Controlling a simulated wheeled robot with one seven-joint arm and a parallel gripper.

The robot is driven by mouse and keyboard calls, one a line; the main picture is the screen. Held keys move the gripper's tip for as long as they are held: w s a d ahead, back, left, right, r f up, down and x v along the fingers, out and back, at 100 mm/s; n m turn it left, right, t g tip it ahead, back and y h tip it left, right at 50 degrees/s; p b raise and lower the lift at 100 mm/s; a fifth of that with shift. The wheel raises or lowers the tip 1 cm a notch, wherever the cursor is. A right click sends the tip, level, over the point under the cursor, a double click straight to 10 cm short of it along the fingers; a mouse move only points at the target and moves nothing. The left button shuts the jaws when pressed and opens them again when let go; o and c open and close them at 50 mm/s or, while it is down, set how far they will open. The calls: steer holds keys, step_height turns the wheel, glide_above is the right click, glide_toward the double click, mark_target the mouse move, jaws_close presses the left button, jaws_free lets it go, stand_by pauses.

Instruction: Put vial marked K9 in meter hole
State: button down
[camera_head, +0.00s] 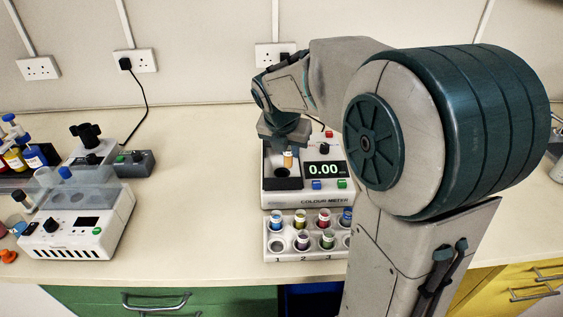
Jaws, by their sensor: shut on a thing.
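The colour meter (309,202) stands on the bench with its display reading 0.00. Its dark round hole (289,183) is on the left part of its top. My gripper (286,148) points down over the meter and is shut on a small vial (288,160) with a white and orange look. The vial appears upright, over or just behind the hole; I cannot tell its exact height. Its marking is too small to read. The gripper hides its upper part.
A white vial rack (275,254) with several coloured vials and numbered places stands in front of the meter. My arm covers its right end. A white machine with a clear cover (70,243) and several bottles (35,156) are at left.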

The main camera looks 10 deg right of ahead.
steer(key=shift+w+a+f, duration=0.15)
steer(key=shift+a+f, duration=0.1)
steer(key=shift+f, duration=0.6)
steer(key=shift+w+a+f, duration=0.15)
steer(key=shift+a+f, duration=0.05)
steer(key=shift+f, duration=0.6)
steer(key=shift+w+a+f, duration=0.15)
steer(key=shift+a+f, duration=0.1)
steer(key=shift+f, duration=0.6)
